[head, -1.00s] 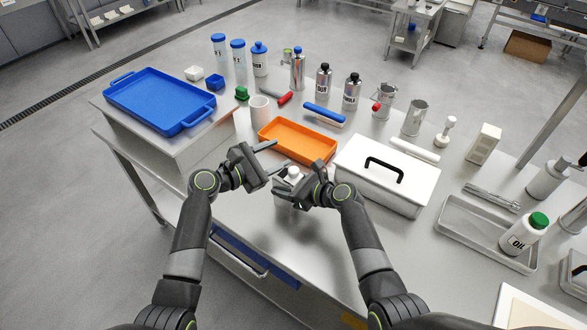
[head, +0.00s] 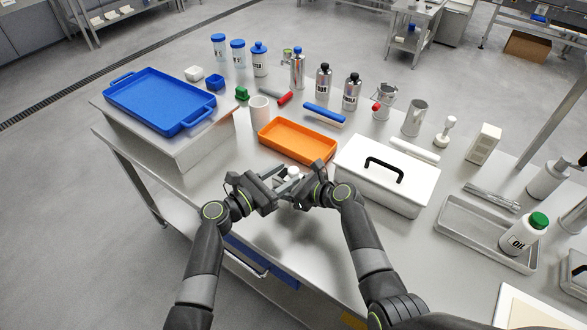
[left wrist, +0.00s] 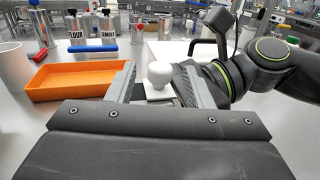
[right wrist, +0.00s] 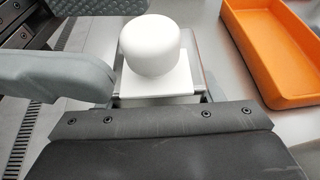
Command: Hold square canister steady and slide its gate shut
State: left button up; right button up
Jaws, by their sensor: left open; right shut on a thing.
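The square canister shows between my grippers, mostly hidden by them; its metal edge (right wrist: 207,82) shows in the right wrist view. A white round knob (right wrist: 155,45) stands upright on a flat white square plate (right wrist: 158,82) at its top. The knob also shows in the head view (head: 293,172) and the left wrist view (left wrist: 159,70). My left gripper (head: 279,181) is open, its fingers on either side of the knob with gaps visible. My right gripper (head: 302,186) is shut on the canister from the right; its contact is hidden.
An orange tray (head: 285,147) lies just behind the grippers. A white lidded box (head: 365,185) with a black handle stands close at right. A white cup (head: 260,108) and a blue tray (head: 150,90) on a raised stand are at left. Bottles line the back.

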aim_at(289, 172)
pick_arm(q)
jog(key=shift+x, duration=1.85)
grip_shut()
